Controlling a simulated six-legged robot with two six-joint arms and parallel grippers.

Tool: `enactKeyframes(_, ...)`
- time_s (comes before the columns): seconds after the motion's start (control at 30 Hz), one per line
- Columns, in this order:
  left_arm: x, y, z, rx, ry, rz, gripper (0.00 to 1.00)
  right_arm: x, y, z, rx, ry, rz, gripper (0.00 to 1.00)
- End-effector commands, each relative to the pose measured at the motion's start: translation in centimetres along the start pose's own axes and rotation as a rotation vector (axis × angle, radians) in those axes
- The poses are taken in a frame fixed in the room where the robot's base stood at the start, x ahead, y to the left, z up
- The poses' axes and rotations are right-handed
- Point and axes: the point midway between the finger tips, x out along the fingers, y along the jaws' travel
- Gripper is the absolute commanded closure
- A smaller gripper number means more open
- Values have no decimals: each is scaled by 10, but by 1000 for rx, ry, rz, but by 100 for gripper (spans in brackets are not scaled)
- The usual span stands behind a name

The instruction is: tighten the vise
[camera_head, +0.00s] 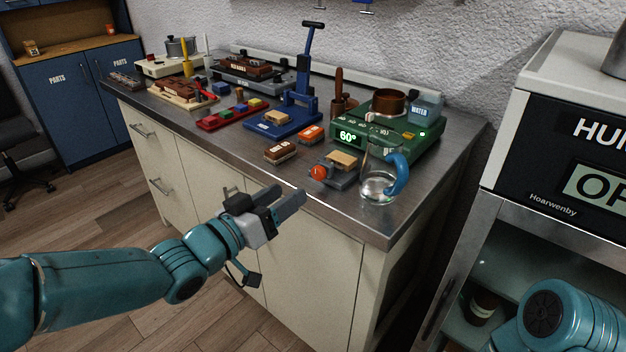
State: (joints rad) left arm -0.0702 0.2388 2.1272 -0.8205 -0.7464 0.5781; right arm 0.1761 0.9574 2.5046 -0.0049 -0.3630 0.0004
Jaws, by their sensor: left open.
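The vise appears to be the small grey device (345,182) near the bench's front edge, with a red round knob (318,172) on its left side. A tan wooden block (341,160) sits at its top; I cannot tell how tightly it is held. My left gripper (290,199) is open and empty, in front of the bench edge. It is left of and lower than the red knob in the picture, apart from it. Part of my right arm shows at the bottom right; its gripper is out of view.
A glass jug with a blue handle (398,172) stands right beside the vise. A green heater reading 60° (378,138) is behind. A brown block (280,152), an orange box (312,133) and a blue press (275,127) stand to the left. The steel bench edge (350,224) lies near my gripper.

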Motion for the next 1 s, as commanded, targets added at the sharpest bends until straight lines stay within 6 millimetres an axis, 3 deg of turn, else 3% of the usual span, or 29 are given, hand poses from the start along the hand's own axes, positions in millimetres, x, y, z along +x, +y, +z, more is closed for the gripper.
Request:
enactKeyframes(0.1, 30, -2, 1, 0, -1, 1, 42, 2, 1, 0, 0, 0, 0, 57)
enactKeyframes(0.33, 71, -3, 0, 0, -1, -1, 42, 2, 1, 0, 0, 0, 0, 57)
enactKeyframes(0.5, 85, -2, 1, 0, -2, -2, 42, 3, 1, 0, 0, 0, 0, 57)
enactKeyframes(0.77, 88, -1, 1, 0, -1, -3, 42, 3, 1, 0, 0, 0, 0, 57)
enactKeyframes(0.8, 88, 0, 1, 0, -1, -3, 45, 3, 1, 0, 0, 0, 0, 57)
enactKeyframes(0.97, 88, 0, 1, 0, -1, -3, 97, 3, 1, 0, 0, 0, 0, 57)
enactKeyframes(1.0, 88, 0, 1, 0, -1, -3, 98, 3, 1, 0, 0, 0, 0, 57)
